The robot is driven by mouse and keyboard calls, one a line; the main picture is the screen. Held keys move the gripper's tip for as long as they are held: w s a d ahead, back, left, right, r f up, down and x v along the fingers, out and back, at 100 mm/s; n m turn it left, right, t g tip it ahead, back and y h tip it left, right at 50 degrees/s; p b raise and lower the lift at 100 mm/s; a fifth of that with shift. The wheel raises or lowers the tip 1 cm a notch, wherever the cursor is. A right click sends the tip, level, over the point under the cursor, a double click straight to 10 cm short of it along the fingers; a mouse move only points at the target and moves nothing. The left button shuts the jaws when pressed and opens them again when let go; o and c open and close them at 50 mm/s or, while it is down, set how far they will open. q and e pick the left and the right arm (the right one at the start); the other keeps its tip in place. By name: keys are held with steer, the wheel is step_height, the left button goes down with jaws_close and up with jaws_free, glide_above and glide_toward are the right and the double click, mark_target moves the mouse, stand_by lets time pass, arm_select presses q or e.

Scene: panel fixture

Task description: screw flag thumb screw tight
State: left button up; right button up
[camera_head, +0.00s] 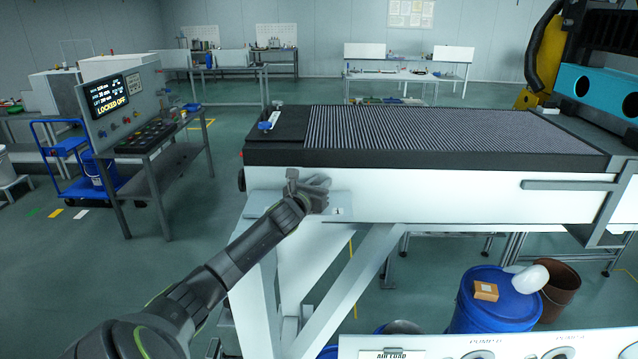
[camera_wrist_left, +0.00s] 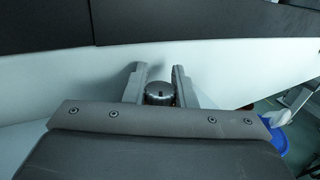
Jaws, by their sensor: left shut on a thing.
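My left gripper (camera_head: 318,188) is up against the white side of the bench-like fixture (camera_head: 440,197), at its left end below the black top edge. In the left wrist view its two grey fingers (camera_wrist_left: 159,86) point at the white panel (camera_wrist_left: 222,72). A round, dark metallic head with a small slot, which I take for the thumb screw (camera_wrist_left: 158,94), sits between the fingers. The gripper is shut on it. Any flag shape on it is hidden, and in the head view the gripper covers it. My right gripper is in neither view.
A light plate (camera_head: 338,211) with a small fitting is on the panel just below and right of the gripper. A blue-handled part (camera_head: 265,126) sits on the fixture's top left. A control console (camera_head: 125,105) stands left; a blue drum (camera_head: 490,310) stands low right.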

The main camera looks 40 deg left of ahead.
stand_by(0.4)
arm_select(q)
steer(key=o, duration=1)
steer(key=shift+s, duration=0.1)
steer(key=shift+s+d+f+b, duration=0.1)
steer(key=shift+s+f+b, duration=0.05)
steer(key=shift+s+b, duration=0.35)
steer(key=shift+b+v, duration=2.65)
steer(key=shift+v, duration=5.5)
steer(key=shift+c, duration=0.3)
